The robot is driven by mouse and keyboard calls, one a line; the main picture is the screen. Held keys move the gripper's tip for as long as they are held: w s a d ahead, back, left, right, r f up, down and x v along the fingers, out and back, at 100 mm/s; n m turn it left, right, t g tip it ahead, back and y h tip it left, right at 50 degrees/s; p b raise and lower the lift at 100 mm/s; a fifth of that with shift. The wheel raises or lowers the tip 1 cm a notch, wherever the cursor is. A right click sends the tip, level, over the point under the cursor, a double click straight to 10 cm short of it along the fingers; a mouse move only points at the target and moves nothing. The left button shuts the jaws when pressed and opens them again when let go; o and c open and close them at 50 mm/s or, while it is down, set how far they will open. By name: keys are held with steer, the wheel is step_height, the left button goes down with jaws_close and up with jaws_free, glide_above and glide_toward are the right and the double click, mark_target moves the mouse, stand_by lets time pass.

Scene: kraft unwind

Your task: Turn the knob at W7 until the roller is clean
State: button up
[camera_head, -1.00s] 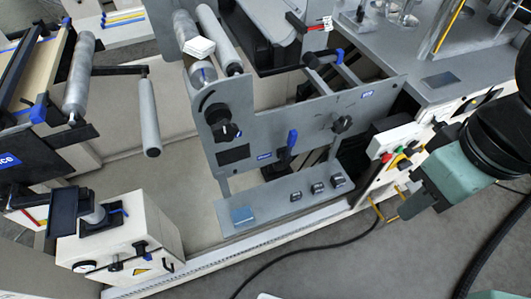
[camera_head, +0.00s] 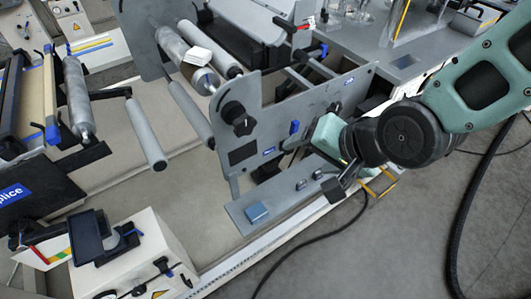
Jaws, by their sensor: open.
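A large black knob (camera_head: 240,118) sits on the upright grey side plate (camera_head: 290,112), beside a curved dark mark. A smaller dark knob (camera_head: 333,107) is farther right on the plate. No W7 label is readable, so I cannot tell which knob it names. Behind the plate is a grey roller (camera_head: 203,80) with a white block (camera_head: 197,55) near it; I cannot tell if the roller is clean.
A blue lever (camera_head: 294,127) stands close to my gripper. A grey ledge (camera_head: 290,194) with a blue block (camera_head: 257,212) and small dark pieces runs below the plate. A white box (camera_head: 140,250) with a dark screen stands at front left. A black cable (camera_head: 325,236) lies on the open floor.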

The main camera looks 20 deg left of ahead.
mark_target(246, 128)
steer(key=w+a+f+m+t+y, duration=0.1)
steer(key=w+a+m+t+y, duration=0.1)
steer(key=a+m, duration=0.3)
steer(key=w+a+f+m+t+y, duration=0.2)
steer(key=w+a+m+t+y, duration=0.1)
steer(key=a+m, duration=0.2)
steer(key=w+a+f+m+t+y, duration=0.2)
steer(key=a+m, duration=0.3)
steer(key=m, duration=0.2)
steer(key=shift+w+f+m+t, duration=0.25)
steer(key=shift+w+m+t, duration=0.05)
steer(key=shift+w+t, duration=0.1)
steer(key=shift+w+a+r+y+b, duration=0.1)
steer(key=shift+w+a+y+b, duration=0.2)
steer(key=shift+w+a+b, duration=0.35)
steer(key=shift+s+a, duration=0.1)
